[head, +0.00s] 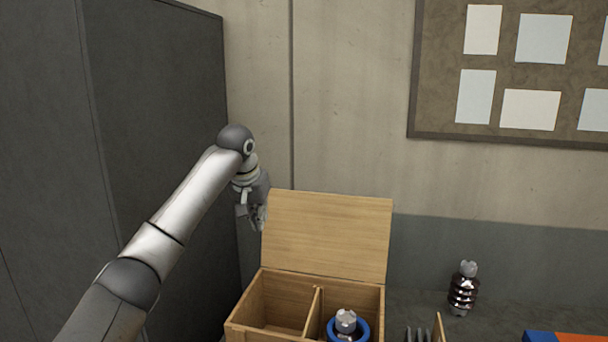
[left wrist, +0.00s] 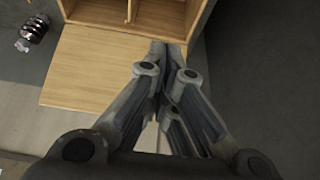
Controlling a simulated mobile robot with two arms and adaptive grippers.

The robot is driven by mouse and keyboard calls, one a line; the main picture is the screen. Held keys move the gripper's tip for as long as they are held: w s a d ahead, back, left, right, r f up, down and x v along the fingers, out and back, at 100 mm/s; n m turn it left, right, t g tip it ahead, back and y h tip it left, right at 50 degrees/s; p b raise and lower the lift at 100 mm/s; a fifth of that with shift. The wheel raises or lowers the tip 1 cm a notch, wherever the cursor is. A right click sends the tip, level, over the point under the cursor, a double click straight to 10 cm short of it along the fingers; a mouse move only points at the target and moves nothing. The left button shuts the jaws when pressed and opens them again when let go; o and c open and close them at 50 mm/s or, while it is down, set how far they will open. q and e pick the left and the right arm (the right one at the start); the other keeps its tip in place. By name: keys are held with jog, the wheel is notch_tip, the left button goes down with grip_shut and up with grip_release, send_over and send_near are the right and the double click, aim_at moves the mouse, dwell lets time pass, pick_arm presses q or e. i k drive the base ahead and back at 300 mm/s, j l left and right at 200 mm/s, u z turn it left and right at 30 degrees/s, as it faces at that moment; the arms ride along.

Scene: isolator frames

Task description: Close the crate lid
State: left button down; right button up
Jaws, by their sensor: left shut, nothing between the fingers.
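The wooden crate (head: 256,302) stands at the bottom centre of the head view, with a divider between two compartments. Its lid (head: 327,236) is raised and stands open at the back, leaning slightly. The lid also shows in the left wrist view (left wrist: 92,75), below the crate's open top. My left gripper (head: 258,222) is shut and empty at the lid's left edge, high above the crate. In the left wrist view its fingertips (left wrist: 172,48) overlap the lid's right side; I cannot tell whether they touch it. My right gripper is not in view.
A blue ring-shaped part with a metal top (head: 346,324) sits in the crate's right compartment. A dark ribbed insulator (head: 463,289) stands to the right. A blue and orange object (head: 562,337) lies at the lower right. A dark grey panel (head: 160,110) rises close on the left.

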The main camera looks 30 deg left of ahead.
aim_at(347, 237)
jog(key=i+j, duration=0.15)
jog(key=i, duration=0.25)
jog(key=i+j, duration=0.2)
jog(key=i, duration=0.25)
jog(key=i+j, duration=0.15)
jog(key=i, duration=0.25)
